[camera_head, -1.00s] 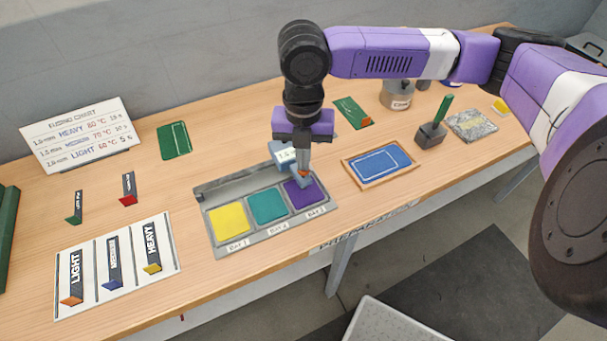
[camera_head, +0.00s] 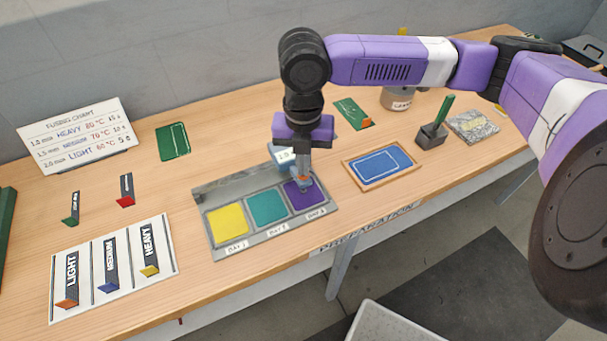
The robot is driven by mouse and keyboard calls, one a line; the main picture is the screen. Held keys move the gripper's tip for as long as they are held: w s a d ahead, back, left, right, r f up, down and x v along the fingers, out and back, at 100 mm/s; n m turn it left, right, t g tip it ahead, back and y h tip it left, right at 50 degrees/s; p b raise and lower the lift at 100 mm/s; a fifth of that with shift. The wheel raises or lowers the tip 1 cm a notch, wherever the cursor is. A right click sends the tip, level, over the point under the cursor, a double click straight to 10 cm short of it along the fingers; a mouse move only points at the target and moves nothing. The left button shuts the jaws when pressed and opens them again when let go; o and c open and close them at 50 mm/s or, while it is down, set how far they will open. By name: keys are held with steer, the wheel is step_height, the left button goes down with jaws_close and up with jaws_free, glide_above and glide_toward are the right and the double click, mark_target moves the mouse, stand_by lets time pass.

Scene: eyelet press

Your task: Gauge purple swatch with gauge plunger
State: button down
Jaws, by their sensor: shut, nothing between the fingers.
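The purple swatch (camera_head: 308,200) lies in the right-hand bay of the grey tray (camera_head: 212,188), beside the teal swatch (camera_head: 267,208) and the yellow swatch (camera_head: 228,221). A pale blue gauge with a small white display (camera_head: 286,155) stands behind the purple swatch; its digits are too small to read surely. My gripper (camera_head: 303,181) points straight down over the back of the purple swatch. It is shut and empty. An orange-red bit shows at its tips; the gauge plunger is largely hidden there, and I cannot tell whether the tips touch it.
A fusing chart (camera_head: 75,134) stands at the back left. A white board (camera_head: 170,262) with light, medium and heavy strips lies front left. A framed blue panel (camera_head: 382,165), a green-handled tool (camera_head: 437,125) and a can (camera_head: 397,97) are on the right. Bare table surrounds the tray.

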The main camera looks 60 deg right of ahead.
stand_by(0.3)
steer(key=shift+r+p, duration=2.85)
steer(key=shift+r, duration=0.65)
